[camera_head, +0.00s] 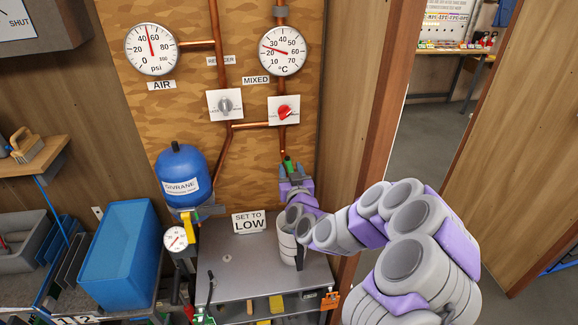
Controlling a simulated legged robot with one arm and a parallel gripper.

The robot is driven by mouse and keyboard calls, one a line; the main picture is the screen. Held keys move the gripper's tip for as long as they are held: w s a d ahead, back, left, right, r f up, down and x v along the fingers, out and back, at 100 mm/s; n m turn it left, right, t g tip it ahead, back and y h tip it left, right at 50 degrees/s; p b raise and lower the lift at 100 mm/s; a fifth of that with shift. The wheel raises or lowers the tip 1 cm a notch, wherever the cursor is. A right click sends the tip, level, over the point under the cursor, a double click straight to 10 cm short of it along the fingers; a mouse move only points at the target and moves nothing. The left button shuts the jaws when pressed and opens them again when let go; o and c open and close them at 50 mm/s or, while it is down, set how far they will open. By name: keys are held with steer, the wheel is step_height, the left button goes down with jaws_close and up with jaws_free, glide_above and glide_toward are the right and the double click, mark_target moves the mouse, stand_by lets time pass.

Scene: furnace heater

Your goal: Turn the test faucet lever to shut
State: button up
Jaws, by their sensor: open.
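A small green lever (288,162), which looks like the test faucet lever, sits at the lower end of the right copper pipe. My gripper (289,173) is open, just below and around the green lever. I cannot tell whether its fingers touch the lever. The gripper hides most of the faucet body. A light grey cylindrical container (286,243) stands on the bench below, partly behind my arm.
Above are a red knob (285,111), a grey knob (225,105), an AIR gauge (151,49) and a MIXED gauge (283,50). A blue tank (183,170) stands left of the faucet. A "SET TO LOW" sign (249,222) stands on the grey bench (240,270).

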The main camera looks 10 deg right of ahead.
jaws_close()
stand_by(0.5)
steer(key=shift+d, duration=0.1)
